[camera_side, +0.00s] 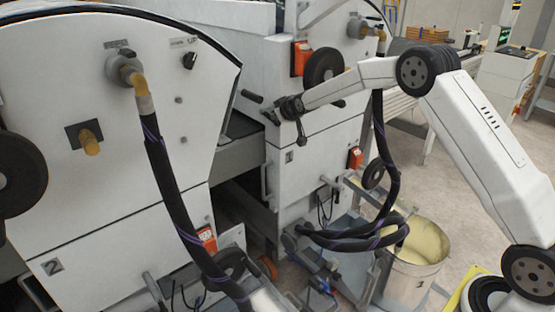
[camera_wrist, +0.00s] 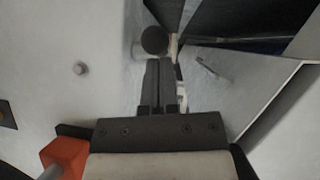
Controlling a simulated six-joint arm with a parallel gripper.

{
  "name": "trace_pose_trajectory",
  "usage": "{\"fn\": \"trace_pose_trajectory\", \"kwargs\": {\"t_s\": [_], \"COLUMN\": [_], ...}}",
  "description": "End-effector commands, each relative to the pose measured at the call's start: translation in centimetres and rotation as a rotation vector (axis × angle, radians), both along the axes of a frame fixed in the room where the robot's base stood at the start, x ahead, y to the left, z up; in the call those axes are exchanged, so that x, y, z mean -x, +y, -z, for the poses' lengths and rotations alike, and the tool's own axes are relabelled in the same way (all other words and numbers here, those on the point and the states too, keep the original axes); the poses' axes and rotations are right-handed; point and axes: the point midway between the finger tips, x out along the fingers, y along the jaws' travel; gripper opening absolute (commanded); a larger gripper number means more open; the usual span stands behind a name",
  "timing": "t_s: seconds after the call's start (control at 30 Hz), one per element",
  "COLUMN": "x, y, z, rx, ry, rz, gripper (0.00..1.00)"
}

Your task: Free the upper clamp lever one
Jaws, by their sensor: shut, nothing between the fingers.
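A black-ended clamp lever (camera_wrist: 154,40) shows in the wrist view, with a short pale metal stem at its left. My gripper (camera_wrist: 158,62) has its two dark fingers together just below the lever's round end. They look close to it or touching; I cannot tell which. In the side view my gripper (camera_side: 270,117) is at the edge of the white machine unit marked 1, beside a black lever handle (camera_side: 252,96). The fingers are small there, and nothing shows held between them. Whether this handle is the upper lever one is not certain.
White unit 2 (camera_side: 95,215) stands at the left, with a dark gap between the units. Black handwheels (camera_side: 323,68) and hoses (camera_side: 388,150) are near my arm. A bucket (camera_side: 420,250) stands below. An orange-red part (camera_wrist: 65,155) shows low in the wrist view.

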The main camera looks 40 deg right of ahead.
Motion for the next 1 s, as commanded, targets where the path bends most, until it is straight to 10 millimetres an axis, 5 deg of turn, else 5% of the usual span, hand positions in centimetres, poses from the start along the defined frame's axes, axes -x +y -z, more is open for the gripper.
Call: {"fn": "trace_pose_trajectory", "kwargs": {"t_s": [1.0], "x": [0.3], "y": [-0.1], "z": [1.9], "rx": [0.001], "ry": [-0.189], "rz": [0.005], "gripper": [0.0]}}
